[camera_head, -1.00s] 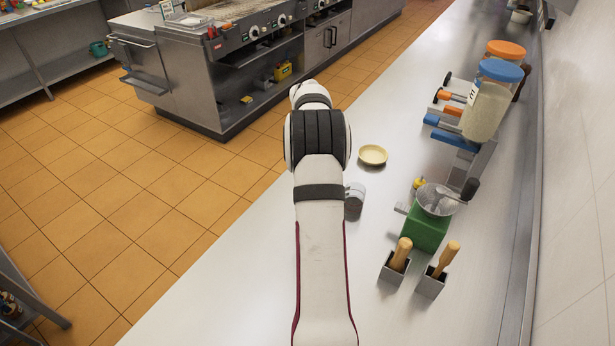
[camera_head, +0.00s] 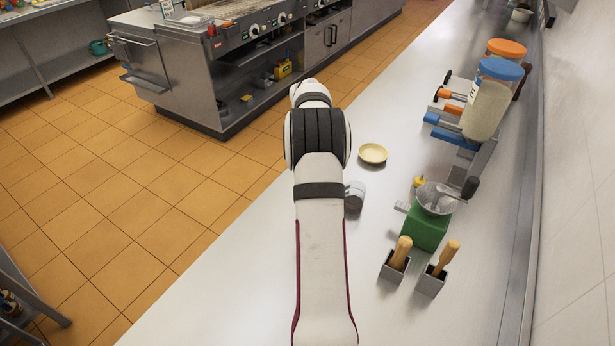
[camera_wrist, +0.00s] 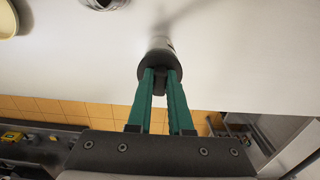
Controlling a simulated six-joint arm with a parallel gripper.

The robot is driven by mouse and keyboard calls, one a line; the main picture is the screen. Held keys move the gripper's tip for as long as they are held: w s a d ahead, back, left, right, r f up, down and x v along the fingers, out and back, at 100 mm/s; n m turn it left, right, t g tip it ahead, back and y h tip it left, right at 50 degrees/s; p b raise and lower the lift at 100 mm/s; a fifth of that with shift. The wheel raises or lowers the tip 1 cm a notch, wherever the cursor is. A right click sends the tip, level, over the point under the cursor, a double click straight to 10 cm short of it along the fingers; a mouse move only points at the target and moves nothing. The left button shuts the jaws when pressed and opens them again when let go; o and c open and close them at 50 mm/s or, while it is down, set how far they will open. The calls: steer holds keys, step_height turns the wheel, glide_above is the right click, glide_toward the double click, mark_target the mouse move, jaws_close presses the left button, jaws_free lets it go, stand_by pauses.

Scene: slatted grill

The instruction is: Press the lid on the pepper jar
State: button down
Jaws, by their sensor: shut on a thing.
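My gripper (camera_wrist: 161,76) shows in the wrist view, its two green fingers shut on a small dark knob of a dark round lid (camera_wrist: 154,66). Beyond the lid, in line with it, is the grey pepper jar (camera_wrist: 160,43) on the white counter. The lid covers much of the jar, and I cannot tell whether it is fully seated.
Further right are a green scale (camera_head: 427,233), two wooden-handled tools in holders (camera_head: 395,272) and tall jars (camera_head: 487,110). The counter's left edge drops to the tiled floor.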

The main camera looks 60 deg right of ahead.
steer(key=shift+f, duration=0.85)
steer(key=c, duration=0.8)
jaws_free()
steer(key=shift+o, duration=0.2)
step_height(320, 180, up, 16)
steer(key=shift+f, duration=0.1)
